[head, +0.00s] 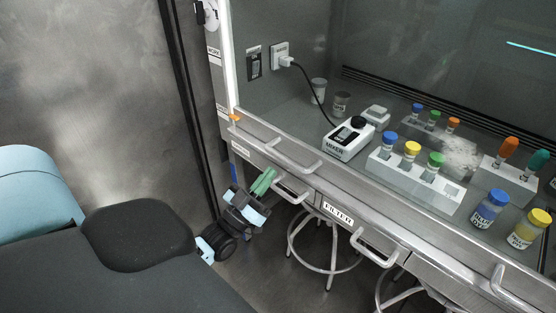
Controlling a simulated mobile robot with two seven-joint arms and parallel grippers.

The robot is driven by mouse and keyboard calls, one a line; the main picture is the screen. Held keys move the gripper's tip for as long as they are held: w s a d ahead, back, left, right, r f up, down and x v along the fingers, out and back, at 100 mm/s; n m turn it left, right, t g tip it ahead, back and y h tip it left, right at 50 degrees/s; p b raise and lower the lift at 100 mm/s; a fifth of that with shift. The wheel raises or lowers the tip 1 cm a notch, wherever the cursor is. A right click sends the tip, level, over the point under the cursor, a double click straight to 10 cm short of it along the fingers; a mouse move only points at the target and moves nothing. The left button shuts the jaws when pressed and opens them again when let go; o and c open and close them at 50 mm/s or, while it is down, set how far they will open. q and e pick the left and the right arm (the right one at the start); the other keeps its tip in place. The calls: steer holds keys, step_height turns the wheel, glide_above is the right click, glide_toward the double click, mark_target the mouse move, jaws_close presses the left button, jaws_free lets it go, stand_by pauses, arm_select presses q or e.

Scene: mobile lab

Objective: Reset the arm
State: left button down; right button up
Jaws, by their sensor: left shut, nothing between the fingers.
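My left gripper (264,180) is low at the front of the metal workbench (330,170), left of centre in the head view. Its green fingers are shut and empty and point up and to the right. They are close to the left end of a drawer handle (293,193); I cannot tell whether they touch it. Part of my dark left arm with light blue bands shows below the gripper. My right gripper is not in view.
On the bench stand a mixer (348,138), a white rack (415,180) with coloured-cap vials, and blue-capped (489,208) and yellow-capped (529,229) jars. More drawer handles (374,248) jut out. A stool (325,245) stands below. Open floor lies left of it.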

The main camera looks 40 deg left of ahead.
arm_select(q)
steer(key=shift+v, duration=1.75)
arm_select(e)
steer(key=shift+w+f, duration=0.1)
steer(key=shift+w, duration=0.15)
arm_select(q)
steer(key=shift+s+r, duration=0.1)
steer(key=shift+r, duration=0.05)
